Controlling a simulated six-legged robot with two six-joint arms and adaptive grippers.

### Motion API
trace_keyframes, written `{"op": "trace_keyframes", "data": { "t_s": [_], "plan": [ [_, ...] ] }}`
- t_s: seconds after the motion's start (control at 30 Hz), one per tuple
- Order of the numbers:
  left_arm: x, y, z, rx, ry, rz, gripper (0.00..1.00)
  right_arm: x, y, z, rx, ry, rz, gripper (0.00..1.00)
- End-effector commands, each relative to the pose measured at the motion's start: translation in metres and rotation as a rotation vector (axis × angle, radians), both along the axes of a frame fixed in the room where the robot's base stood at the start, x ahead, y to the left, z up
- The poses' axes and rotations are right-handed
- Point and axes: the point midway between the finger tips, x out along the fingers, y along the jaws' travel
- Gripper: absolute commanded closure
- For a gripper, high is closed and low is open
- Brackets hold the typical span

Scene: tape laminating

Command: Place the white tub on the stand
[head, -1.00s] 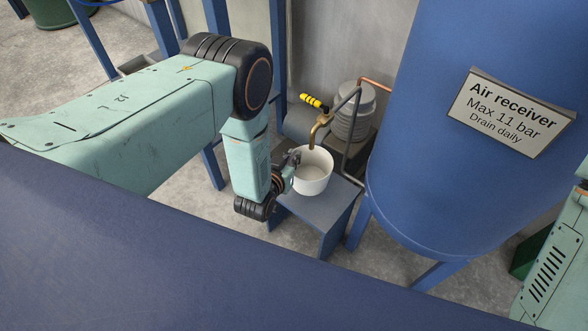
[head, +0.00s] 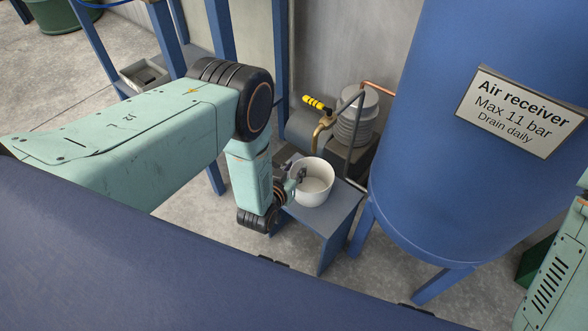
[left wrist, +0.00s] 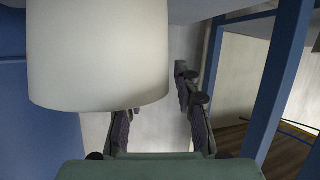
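The white tub (head: 313,193) is upright over the top of the small blue-grey stand (head: 345,208) and appears to rest on it, below the brass tap. My left gripper (head: 301,174) is at the tub's left rim in the head view, with a dark finger showing over the rim. In the left wrist view the tub (left wrist: 98,55) fills the upper left and hides the tip of one finger. The fingers of the left gripper (left wrist: 155,100) are spread with a gap between them. My right gripper is not in view.
The large blue air receiver (head: 420,150) stands to the right. A grey ribbed unit (head: 357,118) is behind the stand.

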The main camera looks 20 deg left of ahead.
Motion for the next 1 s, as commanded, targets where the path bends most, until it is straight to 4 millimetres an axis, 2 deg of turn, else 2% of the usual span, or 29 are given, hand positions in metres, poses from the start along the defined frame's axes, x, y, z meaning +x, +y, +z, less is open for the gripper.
{"op": "trace_keyframes", "data": {
  "t_s": [0.33, 0.47, 0.8, 1.0],
  "plan": [
    [0.0, 0.0, 0.004, 0.0, -0.001, 0.0, 0.68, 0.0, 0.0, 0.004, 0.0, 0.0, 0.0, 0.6],
    [-0.019, 0.001, 0.012, 0.0, 0.004, 0.0, 0.68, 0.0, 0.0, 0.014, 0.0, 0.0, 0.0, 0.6],
    [-0.083, 0.004, 0.039, 0.0, 0.004, 0.0, 0.68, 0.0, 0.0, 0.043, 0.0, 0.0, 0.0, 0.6],
    [-0.105, 0.006, 0.047, 0.0, 0.002, 0.0, 0.68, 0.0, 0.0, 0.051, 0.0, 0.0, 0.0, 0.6]
  ]
}}
